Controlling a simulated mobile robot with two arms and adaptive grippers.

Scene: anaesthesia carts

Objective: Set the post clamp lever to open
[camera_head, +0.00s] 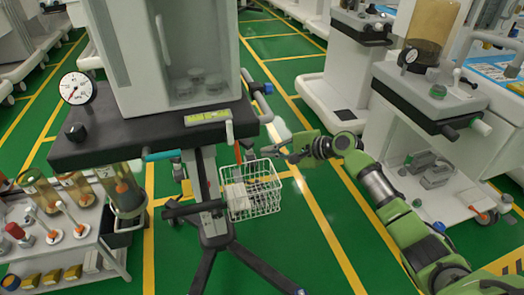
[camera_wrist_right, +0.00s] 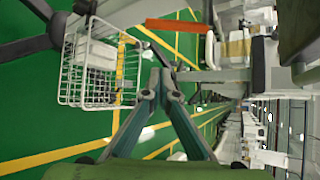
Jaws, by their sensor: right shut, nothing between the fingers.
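A red lever (camera_head: 229,132) stands roughly upright at the front of the cart, below the green display and above the wire basket. I take it for the post clamp lever; its label and position marks cannot be read. In the right wrist view the red lever (camera_wrist_right: 177,25) lies beyond my fingertips, apart from them. My right gripper (camera_head: 283,154) is to the right of the lever and close to the basket's upper right side. In the wrist view its fingers (camera_wrist_right: 160,82) meet at the tips, shut and empty. My left gripper is not in view.
The white wire basket (camera_head: 252,200) hangs below the lever with a pale box in it. The cart's dark top (camera_head: 130,130) carries a gauge (camera_head: 77,88) and a cabinet. Another cart (camera_head: 440,110) stands at right. Green floor is clear between the carts.

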